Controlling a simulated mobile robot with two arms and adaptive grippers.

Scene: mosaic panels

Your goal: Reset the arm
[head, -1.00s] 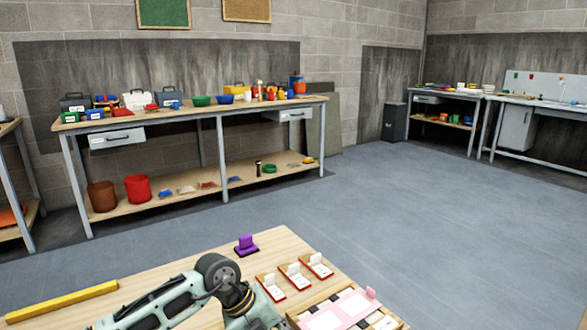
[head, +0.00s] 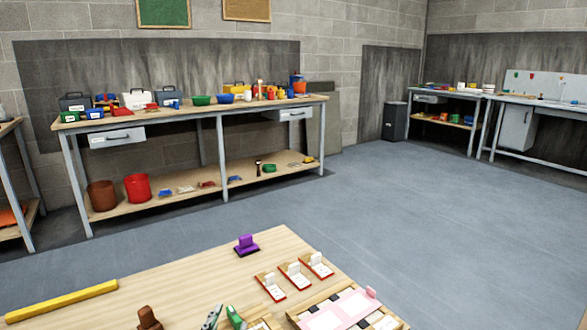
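Three small red-edged trays with white pieces (head: 295,273) lie in a slanted row behind the panel. My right gripper is out of view.
On the near wooden table (head: 190,272) are a purple handled block (head: 246,244), a yellow bar (head: 62,302) and a brown knobbed object (head: 148,318). The table's middle is clear. A loaded workbench (head: 190,113) stands beyond open grey floor.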

